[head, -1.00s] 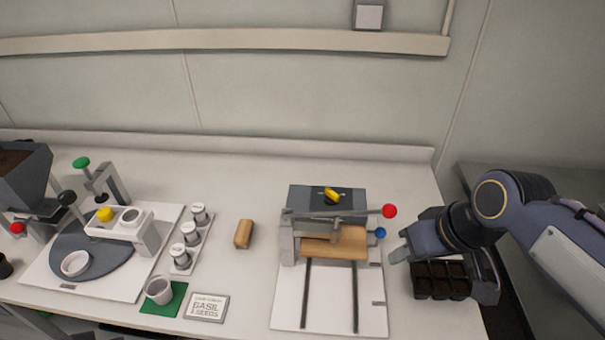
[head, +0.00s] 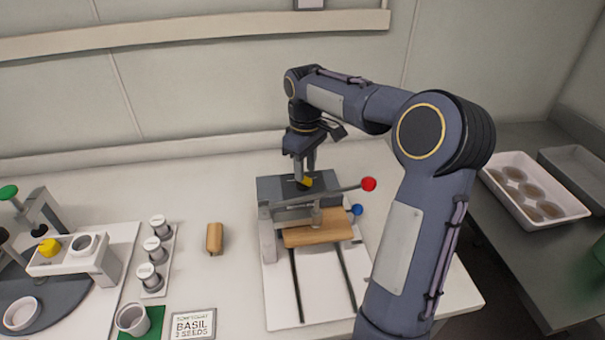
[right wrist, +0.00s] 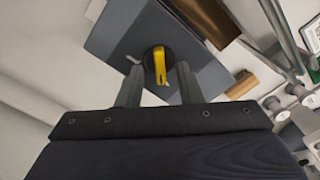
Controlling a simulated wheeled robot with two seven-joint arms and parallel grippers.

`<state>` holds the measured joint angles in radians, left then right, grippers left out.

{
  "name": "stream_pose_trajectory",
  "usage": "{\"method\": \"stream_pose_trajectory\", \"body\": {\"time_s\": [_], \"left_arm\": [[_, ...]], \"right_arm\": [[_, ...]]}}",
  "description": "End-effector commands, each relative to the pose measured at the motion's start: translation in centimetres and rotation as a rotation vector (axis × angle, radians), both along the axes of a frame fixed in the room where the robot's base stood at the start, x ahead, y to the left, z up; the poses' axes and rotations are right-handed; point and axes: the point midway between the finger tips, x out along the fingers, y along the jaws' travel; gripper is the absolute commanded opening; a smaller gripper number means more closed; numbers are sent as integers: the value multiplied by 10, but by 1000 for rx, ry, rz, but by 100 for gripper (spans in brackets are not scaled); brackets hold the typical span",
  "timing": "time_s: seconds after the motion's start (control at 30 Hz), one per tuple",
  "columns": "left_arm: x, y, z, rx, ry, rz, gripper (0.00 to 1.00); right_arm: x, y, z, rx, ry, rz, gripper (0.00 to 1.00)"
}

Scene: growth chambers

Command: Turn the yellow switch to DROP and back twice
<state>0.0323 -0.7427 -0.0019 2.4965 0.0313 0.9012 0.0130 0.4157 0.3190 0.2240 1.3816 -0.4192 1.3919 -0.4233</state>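The yellow switch (head: 307,182) sits on a black round base on the dark grey box (head: 270,188) at the back of the press rig. In the right wrist view the switch (right wrist: 159,66) lies between and just beyond the two fingertips of my right gripper (right wrist: 158,82). The fingers are apart, with a gap on either side of the switch. In the head view my right gripper (head: 305,168) points down over the switch and partly hides it. Any lettering by the switch is too small to read. My left gripper is not in view.
Close by are a lever with a red knob (head: 369,184), a blue knob (head: 357,209) and a wooden block (head: 318,232) on the rig. A loose wooden piece (head: 214,238) and a rack of small jars (head: 154,252) stand to the left. A white tray (head: 503,196) is at right.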

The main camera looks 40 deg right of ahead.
Motion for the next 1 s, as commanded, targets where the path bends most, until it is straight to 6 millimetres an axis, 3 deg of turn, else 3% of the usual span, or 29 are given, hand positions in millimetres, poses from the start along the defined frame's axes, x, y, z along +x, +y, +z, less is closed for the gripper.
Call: {"method": "stream_pose_trajectory", "body": {"time_s": [0.2, 0.5, 0.77, 1.0], "left_arm": [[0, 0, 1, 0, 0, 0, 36], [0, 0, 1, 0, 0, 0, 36], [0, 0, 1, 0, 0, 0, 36], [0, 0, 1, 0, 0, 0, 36]], "right_arm": [[0, 0, -22, 0, 0, -1, 33], [0, 0, -25, 0, -2, -1, 33], [0, 0, -25, 0, -2, -1, 0], [0, 0, -25, 0, -2, -6, 0]]}}
